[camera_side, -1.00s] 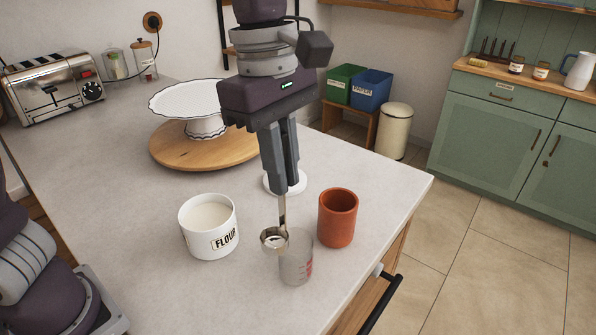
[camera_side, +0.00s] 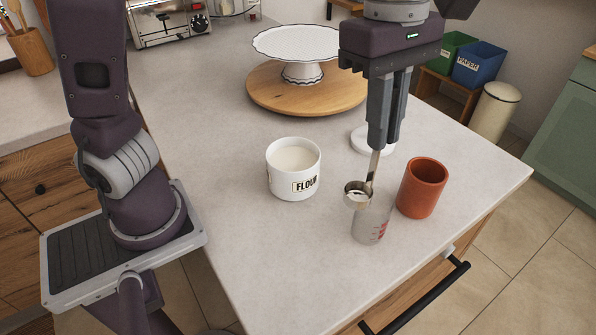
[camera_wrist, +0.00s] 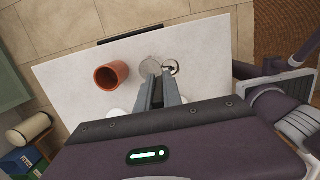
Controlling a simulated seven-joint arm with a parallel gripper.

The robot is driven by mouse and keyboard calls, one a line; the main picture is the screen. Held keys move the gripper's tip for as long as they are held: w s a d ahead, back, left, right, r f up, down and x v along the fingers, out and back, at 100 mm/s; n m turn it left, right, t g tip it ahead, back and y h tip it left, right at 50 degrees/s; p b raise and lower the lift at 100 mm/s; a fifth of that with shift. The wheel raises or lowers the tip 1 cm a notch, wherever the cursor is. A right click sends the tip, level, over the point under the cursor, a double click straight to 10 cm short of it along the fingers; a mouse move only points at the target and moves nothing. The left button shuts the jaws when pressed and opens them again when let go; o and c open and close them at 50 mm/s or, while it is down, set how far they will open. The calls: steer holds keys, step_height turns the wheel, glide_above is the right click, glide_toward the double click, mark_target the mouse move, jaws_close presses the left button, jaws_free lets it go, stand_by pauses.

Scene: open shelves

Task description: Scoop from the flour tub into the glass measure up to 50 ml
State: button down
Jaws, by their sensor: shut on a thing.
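The white flour tub (camera_side: 293,182) stands on the counter, pale flour (camera_side: 295,156) inside. The glass measure (camera_side: 368,228), with red marks, stands to its right; I cannot make out its fill level. My gripper (camera_side: 380,147) is shut on the handle of a metal scoop (camera_side: 357,196), pointing down. The scoop's bowl is at the measure's rim height, on its tub side, partly overlapping it in the side view. Something pale shows in the bowl; how much is unclear. In the wrist view the scoop (camera_wrist: 171,66) sits just right of the measure (camera_wrist: 149,67).
A terracotta cup (camera_side: 422,188) stands close right of the measure. A white round dish (camera_side: 366,143) lies behind my gripper. A cake stand (camera_side: 303,48) on a wooden board (camera_side: 265,92) is further back. The counter front left is clear.

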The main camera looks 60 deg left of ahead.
steer(key=w+a+r+h, duration=0.1)
steer(key=w+a+r, duration=0.1)
steer(key=a, duration=1.9)
steer(key=a+x, duration=0.2)
steer(key=x, duration=0.9)
steer(key=shift+s+f+g, duration=0.2)
steer(key=shift+f+g, duration=0.05)
steer(key=shift+g, duration=0.15)
steer(key=shift+d, duration=0.1)
steer(key=d+v, duration=0.2)
steer(key=v, duration=0.9)
steer(key=shift+s+a+r, duration=0.2)
steer(key=shift+a, duration=0.05)
steer(key=shift+d, duration=0.1)
